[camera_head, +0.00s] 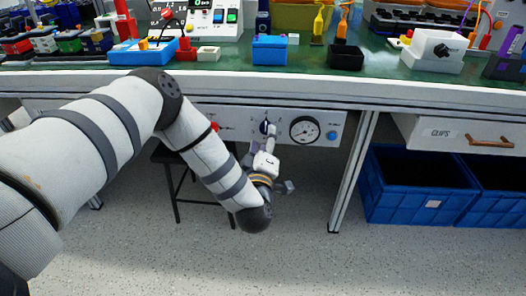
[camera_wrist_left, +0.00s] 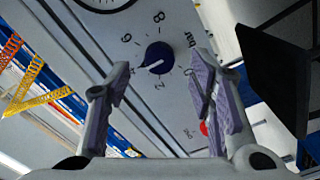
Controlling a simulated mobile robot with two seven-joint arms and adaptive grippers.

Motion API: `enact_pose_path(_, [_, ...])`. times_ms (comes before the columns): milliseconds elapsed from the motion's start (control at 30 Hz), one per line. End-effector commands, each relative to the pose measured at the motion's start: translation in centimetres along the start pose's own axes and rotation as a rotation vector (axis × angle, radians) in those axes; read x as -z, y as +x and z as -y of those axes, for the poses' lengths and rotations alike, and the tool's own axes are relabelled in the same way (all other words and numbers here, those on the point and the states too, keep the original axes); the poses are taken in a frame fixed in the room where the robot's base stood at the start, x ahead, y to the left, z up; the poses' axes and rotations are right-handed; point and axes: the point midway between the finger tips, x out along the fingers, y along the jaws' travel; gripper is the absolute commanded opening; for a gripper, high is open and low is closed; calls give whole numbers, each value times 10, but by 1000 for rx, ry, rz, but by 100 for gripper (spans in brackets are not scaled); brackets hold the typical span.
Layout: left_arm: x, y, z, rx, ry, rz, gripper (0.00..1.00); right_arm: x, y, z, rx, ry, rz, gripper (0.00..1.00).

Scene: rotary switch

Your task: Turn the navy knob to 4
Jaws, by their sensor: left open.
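The navy knob (camera_wrist_left: 157,57) sits on a grey panel, with numbers printed around it; 6, 8 and 2 can be read in the left wrist view. Its white pointer line aims to the lower left, between the 2 and the 6, where my finger hides the scale. In the head view the knob (camera_head: 264,127) is partly covered by my gripper. My left gripper (camera_wrist_left: 161,72) is open, its purple-padded fingers appearing on either side of the knob with gaps. It also shows small in the head view (camera_head: 261,143), below the knob. My right gripper is not in view.
The panel (camera_head: 235,114) under the bench edge also bears a red part (camera_head: 214,126), a round gauge (camera_head: 304,130) and a blue button (camera_head: 332,135). A dark stool (camera_head: 175,180) stands below. Blue crates (camera_head: 400,200) are at the right. The benchtop is crowded.

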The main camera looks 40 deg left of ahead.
Motion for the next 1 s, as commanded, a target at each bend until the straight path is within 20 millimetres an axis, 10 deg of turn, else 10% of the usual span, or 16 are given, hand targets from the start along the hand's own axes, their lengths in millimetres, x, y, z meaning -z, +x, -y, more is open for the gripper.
enact_pose_path(300, [-5,-79,6,17,-3,18,49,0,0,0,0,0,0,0])
enact_pose_path(1000, [1,-86,-3,-1,-1,0,49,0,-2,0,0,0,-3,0])
